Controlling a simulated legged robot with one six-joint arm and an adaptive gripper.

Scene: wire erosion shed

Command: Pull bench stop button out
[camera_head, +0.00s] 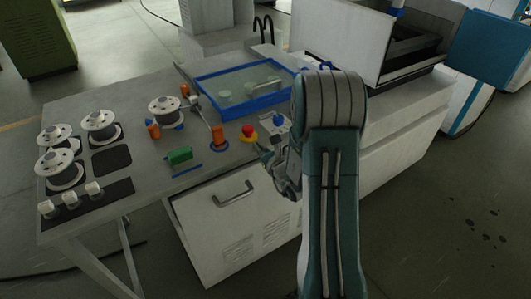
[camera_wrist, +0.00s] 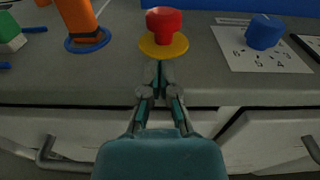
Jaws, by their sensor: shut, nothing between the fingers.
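The bench stop button is a red mushroom head (camera_wrist: 164,24) on a yellow round base (camera_wrist: 163,47), near the bench's front edge. In the head view the red button (camera_head: 248,130) sits just beyond my gripper (camera_head: 264,153). In the wrist view my gripper (camera_wrist: 159,72) points at the button, with its fingertips close together just in front of the yellow base. The fingers are shut with nothing between them. I cannot tell whether the tips touch the base. The red head stands clear of the fingers.
An orange cylinder in a blue ring (camera_wrist: 78,18) stands left of the button. A blue knob (camera_wrist: 264,32) on a white marked plate (camera_wrist: 238,58) is to the right. A blue-framed tray (camera_head: 205,83) lies behind. Drawer handles (camera_head: 234,193) project from the bench front.

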